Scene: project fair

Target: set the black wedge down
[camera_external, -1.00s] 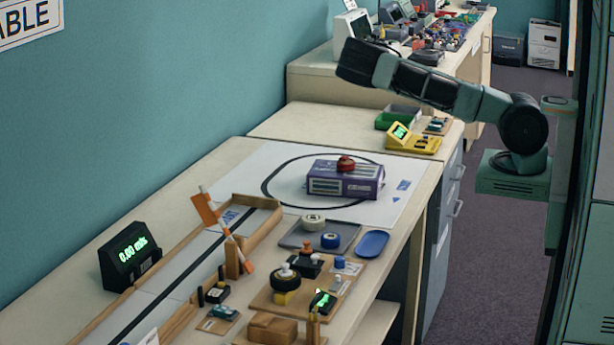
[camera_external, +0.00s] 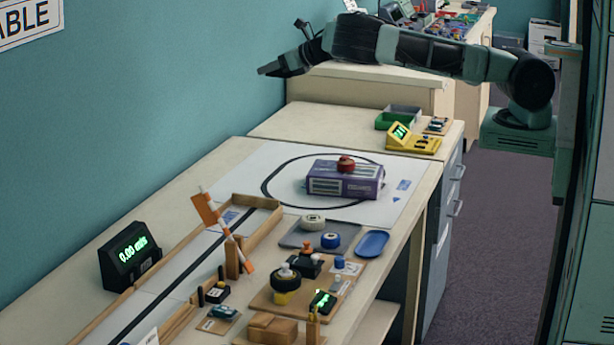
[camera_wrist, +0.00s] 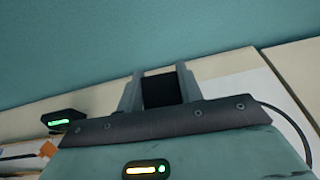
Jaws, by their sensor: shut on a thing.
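My gripper (camera_external: 272,69) is in the air at the left end of my raised arm, above the tables and near the teal wall. In the wrist view, my gripper (camera_wrist: 160,80) has its two grey fingers closed on the black wedge (camera_wrist: 162,91), one finger at each side. The wedge is held clear of any surface. Only its dark face shows; its slope cannot be made out. In the external view the wedge cannot be told apart from the dark gripper.
Below is a white mat (camera_external: 402,207) with a black loop and a purple box (camera_external: 345,184). Nearer are a wooden-edged track (camera_external: 183,267), a black display (camera_external: 130,255), a grey tray (camera_external: 293,239) and a blue dish (camera_external: 372,243). A yellow device (camera_external: 424,145) stands farther back. Bare tabletop lies along the wall.

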